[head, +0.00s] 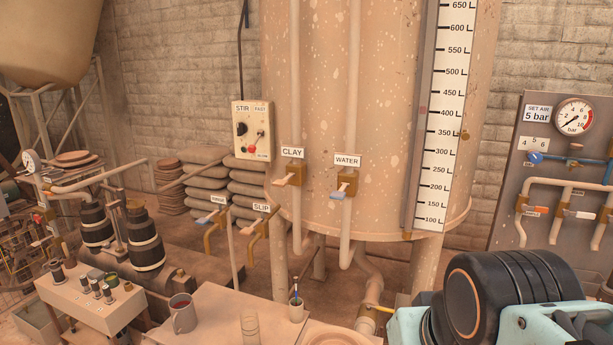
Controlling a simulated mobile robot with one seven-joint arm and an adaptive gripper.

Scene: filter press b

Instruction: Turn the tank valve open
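A large speckled tan tank (385,110) stands in the middle, with a litre scale on its right side. Below it, a pipe bends down to a small valve with a yellow handle (380,308), partly hidden by my arm. On the tank front are a CLAY valve (291,173) with a pale handle and a WATER valve (346,185) with a blue-white handle. Left of them are a SLIP valve (258,226) and a blue-handled valve (212,219) whose label is too small to read. No label reading "tank" is legible. My gripper does not show; only my arm is at bottom right.
A STIR control box (252,130) hangs beside the tank. A right-hand panel (565,165) carries a pressure gauge and several valves. A low table (220,310) with a mug (183,313) and a brush cup (296,309) stands in front. Stacked sacks (208,185) lie behind.

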